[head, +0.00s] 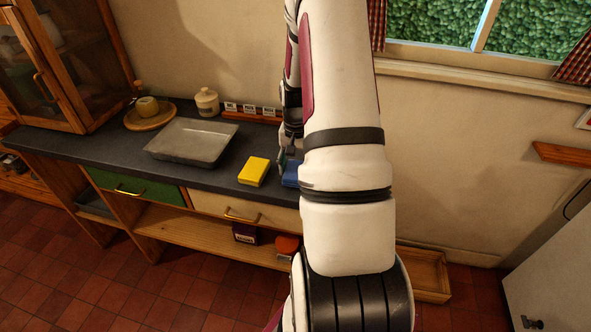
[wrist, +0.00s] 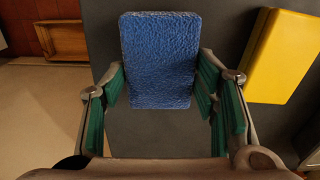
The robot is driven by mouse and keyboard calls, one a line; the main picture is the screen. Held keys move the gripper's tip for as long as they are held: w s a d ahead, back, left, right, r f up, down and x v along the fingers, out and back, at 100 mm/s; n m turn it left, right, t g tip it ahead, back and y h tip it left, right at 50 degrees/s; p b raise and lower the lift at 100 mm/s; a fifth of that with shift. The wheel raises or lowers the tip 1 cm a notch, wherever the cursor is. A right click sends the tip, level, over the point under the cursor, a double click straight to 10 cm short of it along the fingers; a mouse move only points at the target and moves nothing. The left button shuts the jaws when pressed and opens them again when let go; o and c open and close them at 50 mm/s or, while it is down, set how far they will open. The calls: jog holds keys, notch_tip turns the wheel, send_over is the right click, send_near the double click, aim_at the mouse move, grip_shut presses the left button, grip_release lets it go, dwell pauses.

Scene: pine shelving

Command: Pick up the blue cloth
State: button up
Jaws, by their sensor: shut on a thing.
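The blue cloth (wrist: 158,60) is a thick, textured blue rectangle, seen between the green-padded fingers of my gripper (wrist: 160,92) in the wrist view. The fingers press on its two long sides, and my gripper is shut on it. In the head view only a small part of the blue cloth (head: 290,174) shows near the right end of the dark countertop (head: 220,178). My arm hides the rest of it and most of my gripper there. I cannot tell whether the cloth still touches the counter.
A yellow block (head: 254,172) lies just left of the cloth; it also shows in the wrist view (wrist: 283,55). A grey tray (head: 190,142), a wooden plate (head: 150,118) with a cup and a lidded jar (head: 207,102) stand farther left. A small labelled rack (head: 250,112) stands against the wall.

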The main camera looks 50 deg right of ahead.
notch_tip(320, 180, up, 2)
jog(key=shift+r, duration=0.2)
jog(key=s+a+r, duration=0.1)
jog(key=s+a, duration=0.3)
jog(key=s, duration=1.1)
jog(key=shift+s+r+b, duration=0.2)
jog(key=shift+s+b, duration=0.05)
jog(key=shift+b, duration=0.05)
